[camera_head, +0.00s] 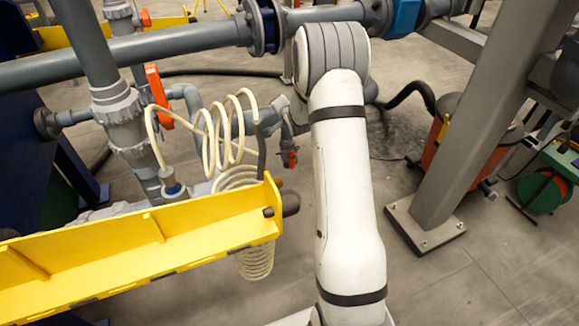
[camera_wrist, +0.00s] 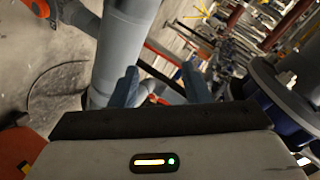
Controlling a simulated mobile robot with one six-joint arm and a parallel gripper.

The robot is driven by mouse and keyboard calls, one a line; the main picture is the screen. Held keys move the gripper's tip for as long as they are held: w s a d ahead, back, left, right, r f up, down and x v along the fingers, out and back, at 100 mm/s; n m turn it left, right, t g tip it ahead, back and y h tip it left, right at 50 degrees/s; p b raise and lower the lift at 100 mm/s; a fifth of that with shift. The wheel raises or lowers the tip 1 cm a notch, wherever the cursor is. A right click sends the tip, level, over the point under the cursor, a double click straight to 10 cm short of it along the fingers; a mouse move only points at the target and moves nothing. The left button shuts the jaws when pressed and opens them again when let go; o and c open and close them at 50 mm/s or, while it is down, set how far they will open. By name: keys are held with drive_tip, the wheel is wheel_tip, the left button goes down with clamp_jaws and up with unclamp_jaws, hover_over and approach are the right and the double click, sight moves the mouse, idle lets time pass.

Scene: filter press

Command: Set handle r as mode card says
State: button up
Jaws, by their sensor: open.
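In the head view an orange-red lever handle (camera_head: 158,97) stands near upright beside the grey vertical pipe on the left. A small red handle (camera_head: 290,158) shows just left of my white arm. I cannot tell which of them is handle r. No mode card can be made out in either view. My gripper (camera_wrist: 158,80) is open in the wrist view, its two blue-grey fingers apart. A thin orange-red part (camera_wrist: 153,98) shows between and beyond the fingers; I cannot tell how near it is. In the head view my gripper is mostly hidden by my arm.
A yellow beam (camera_head: 110,252) with a coiled cream hose (camera_head: 225,135) fills the lower left. A grey horizontal pipe (camera_head: 170,44) crosses the top. A grey column (camera_head: 470,130) stands at right, before a red-orange machine (camera_head: 465,150). A thick grey pipe (camera_wrist: 122,45) is close in the wrist view.

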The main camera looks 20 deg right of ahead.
drive_tip(key=w+d+f+m+t+b, duration=0.15)
drive_tip(key=f+b, duration=0.25)
drive_tip(key=f, duration=0.6)
drive_tip(key=w+d+f+m+t+b, duration=0.1)
drive_tip(key=w+d+f+m+b, duration=0.15)
drive_tip(key=f, duration=0.85)
drive_tip(key=n+t+y+b, duration=0.2)
drive_tip(key=n+b, duration=0.4)
drive_tip(key=n, duration=1)
approach(293, 163)
drive_tip(key=w, duration=0.3)
drive_tip(key=shift+n, duration=0.5)
drive_tip(key=w+b, duration=0.4)
drive_tip(key=w+f+b, duration=0.1)
drive_tip(key=w+b, duration=0.1)
drive_tip(key=shift+w+a, duration=0.1)
drive_tip(key=shift+a, duration=0.25)
drive_tip(key=shift+w+r+b, duration=0.3)
drive_tip(key=shift+w+b, duration=0.05)
drive_tip(key=shift+w, duration=0.35)
